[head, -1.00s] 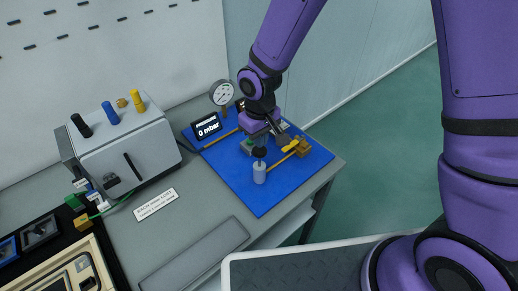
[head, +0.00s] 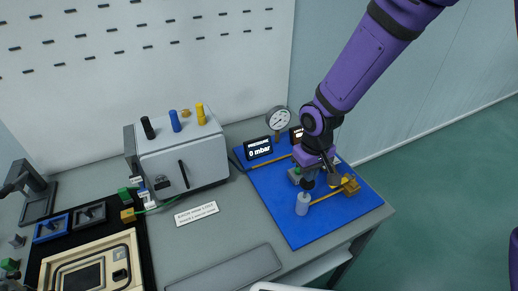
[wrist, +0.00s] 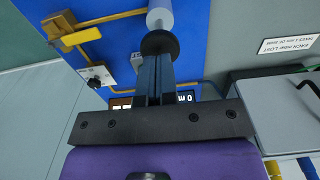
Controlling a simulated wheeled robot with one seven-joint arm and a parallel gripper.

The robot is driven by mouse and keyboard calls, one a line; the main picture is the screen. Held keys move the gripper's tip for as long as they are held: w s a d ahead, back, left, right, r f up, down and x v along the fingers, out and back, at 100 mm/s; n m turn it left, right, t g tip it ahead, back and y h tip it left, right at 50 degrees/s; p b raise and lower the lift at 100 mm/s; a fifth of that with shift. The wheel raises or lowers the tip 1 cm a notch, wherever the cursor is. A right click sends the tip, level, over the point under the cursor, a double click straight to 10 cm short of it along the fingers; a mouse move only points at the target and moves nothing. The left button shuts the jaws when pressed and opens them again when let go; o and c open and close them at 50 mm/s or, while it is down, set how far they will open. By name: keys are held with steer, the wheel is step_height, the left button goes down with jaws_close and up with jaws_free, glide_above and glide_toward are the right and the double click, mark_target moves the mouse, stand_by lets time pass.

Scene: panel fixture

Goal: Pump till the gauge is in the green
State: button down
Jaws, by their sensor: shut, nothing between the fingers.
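The pump is a pale grey cylinder (head: 302,204) with a black round knob (wrist: 158,42) on top, standing on the blue panel (head: 290,232). My gripper (wrist: 154,62) is shut and empty. Its fingertips are right at the knob, and I cannot tell whether they touch it. In the head view my gripper (head: 309,180) is just above the pump and partly hides the knob. The round gauge (head: 278,119) stands at the panel's back edge; its needle and any green zone are too small to read. The display (head: 259,148) reads 0 mbar.
A second dark display (head: 296,134) stands behind my arm. A yellow valve and brass block (head: 350,186) sit right of the pump, joined by a yellow pipe (head: 326,197). A grey box (head: 180,158) with coloured knobs and a label plate (head: 196,213) are to the left.

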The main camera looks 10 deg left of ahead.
mark_target(307, 186)
steer(key=shift+f, duration=2.7)
steer(key=shift+r, duration=3.15)
steer(key=shift+f, duration=3.2)
steer(key=shift+r, duration=3.15)
